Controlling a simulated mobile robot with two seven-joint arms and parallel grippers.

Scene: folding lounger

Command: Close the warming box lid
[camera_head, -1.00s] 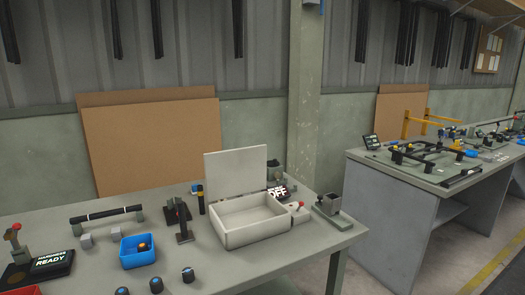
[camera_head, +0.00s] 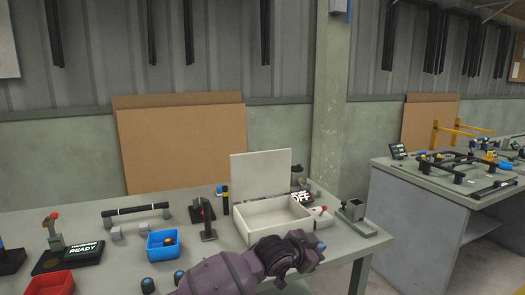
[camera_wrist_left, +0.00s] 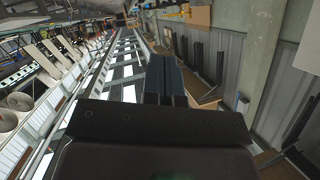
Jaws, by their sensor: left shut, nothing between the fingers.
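The warming box (camera_head: 250,235) is a white open tray-like box on the workbench. Its flat lid (camera_head: 262,178) stands upright along the back edge, so the box is open and looks empty inside. My left arm reaches in from the bottom, and its wrist end and gripper (camera_head: 312,256) are in front of the box's near side, low in the picture. I cannot tell whether they touch the box. In the wrist view the left gripper's dark fingers (camera_wrist_left: 165,82) are together with nothing between them. My right gripper is not in view.
A grey holder (camera_head: 353,211) stands at the bench's right end. A dark upright stand (camera_head: 208,220), blue bin (camera_head: 163,244) and red bin (camera_head: 54,284) are to the left.

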